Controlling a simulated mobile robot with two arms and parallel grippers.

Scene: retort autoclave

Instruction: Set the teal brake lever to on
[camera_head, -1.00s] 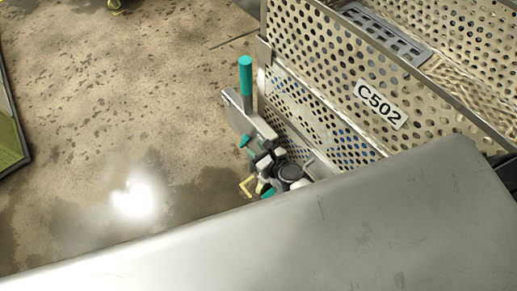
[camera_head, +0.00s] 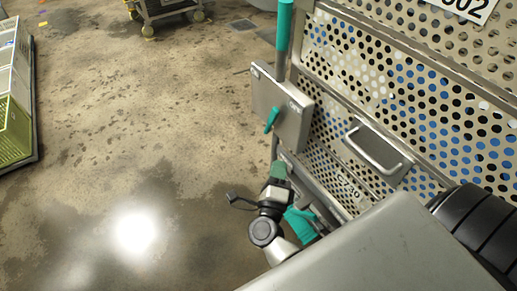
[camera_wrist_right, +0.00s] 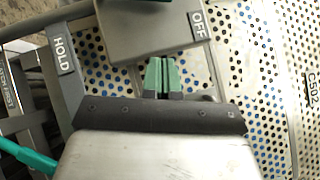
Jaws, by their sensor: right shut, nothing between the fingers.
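A short teal lever (camera_head: 272,119) sticks out and down from the grey plate (camera_head: 285,92) on the left end of the perforated cart. The plate (camera_wrist_right: 150,35) also shows in the right wrist view, with an OFF label at its right side. My right gripper (camera_head: 279,170) is shut and empty, just below the plate and lever and apart from the lever. In the right wrist view its green fingertips (camera_wrist_right: 165,75) are together in front of the plate. The lever is not clearly visible there. My left gripper is not in view.
A teal upright handle (camera_head: 284,25) rises beside the plate. Another teal part (camera_head: 302,222) sits low, beside my right wrist. The perforated basket (camera_head: 420,100) has a metal pull handle (camera_head: 375,150). A HOLD-labelled bar (camera_wrist_right: 60,65) is left of my fingers. Floor at left is open.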

